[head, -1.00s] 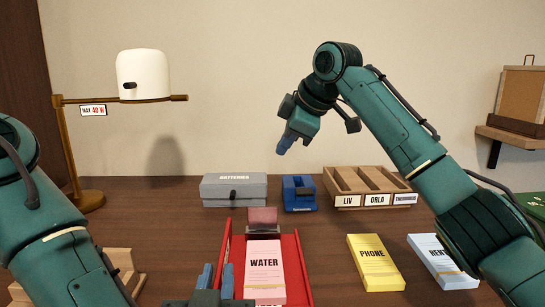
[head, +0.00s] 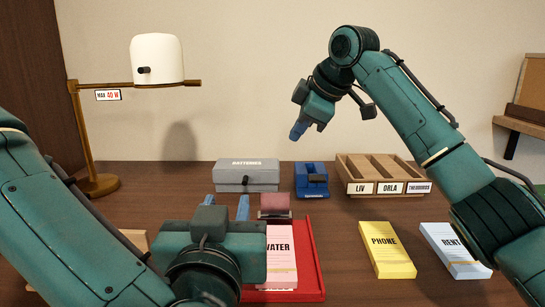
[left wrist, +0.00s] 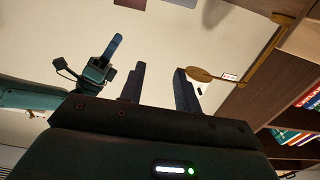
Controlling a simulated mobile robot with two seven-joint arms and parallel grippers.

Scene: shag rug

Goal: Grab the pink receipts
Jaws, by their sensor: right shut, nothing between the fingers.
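The pink receipts, a pad labelled WATER (head: 281,262), lie in a red tray (head: 312,262). My left gripper hides the pad's left part and much of the tray. My left gripper (head: 232,207) is open and empty, its two blue fingertips pointing toward the back of the table; its spread fingers also show in the left wrist view (left wrist: 159,85). Its height above the tray is hard to tell. My right gripper (head: 298,130) is shut and empty, raised above the back of the table; it also shows in the left wrist view (left wrist: 113,46).
A pinkish block in a holder (head: 275,204) stands at the tray's far end. Yellow PHONE (head: 388,252) and pale blue RENT (head: 455,252) pads lie to the right. Behind stand a grey BATTERIES box (head: 247,178), a blue device (head: 311,182), a wooden sorter (head: 385,170) and a lamp (head: 158,60).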

